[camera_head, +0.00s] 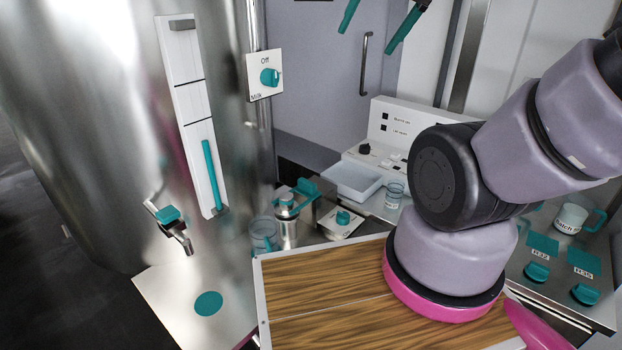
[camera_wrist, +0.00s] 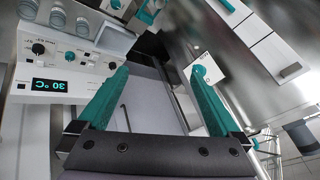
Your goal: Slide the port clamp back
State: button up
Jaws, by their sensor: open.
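I cannot tell for sure which part is the port clamp. A teal-topped metal fitting (camera_head: 287,207) stands between the tank and the white bench unit, with a teal lever beside it. My gripper (camera_head: 364,43) shows at the top edge of the head view as two teal fingers, high above the bench. In the wrist view my gripper (camera_wrist: 157,70) is open, its teal fingers wide apart with nothing between them. The wrist view looks past the fingers at the wall and bench, and no clamp is clear there.
The steel tank (camera_head: 90,120) fills the left, with a white strip gauge (camera_head: 180,75) and an Off/Milk dial (camera_head: 269,77). A wooden board (camera_head: 330,285) lies in front. A white tray (camera_head: 357,182) and control panel (camera_head: 400,128) stand behind. My arm covers the right.

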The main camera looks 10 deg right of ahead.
jog(key=w, duration=0.1)
jog(key=m+g+h, duration=0.2)
jog(key=m+g, duration=0.4)
jog(key=g, duration=0.1)
send_over(307, 181)
notch_tip(307, 181, down, 38)
jog(key=f, duration=0.1)
notch_tip(307, 181, down, 10)
jog(key=shift+s+f, duration=0.1)
jog(key=shift+f, duration=0.15)
grip_shut()
jog(key=w+d, duration=0.1)
jog(key=d, duration=0.1)
jog(key=w+d, duration=0.3)
jog(key=d, duration=0.1)
jog(key=shift+w+d, duration=0.2)
jog(key=shift+w, duration=0.15)
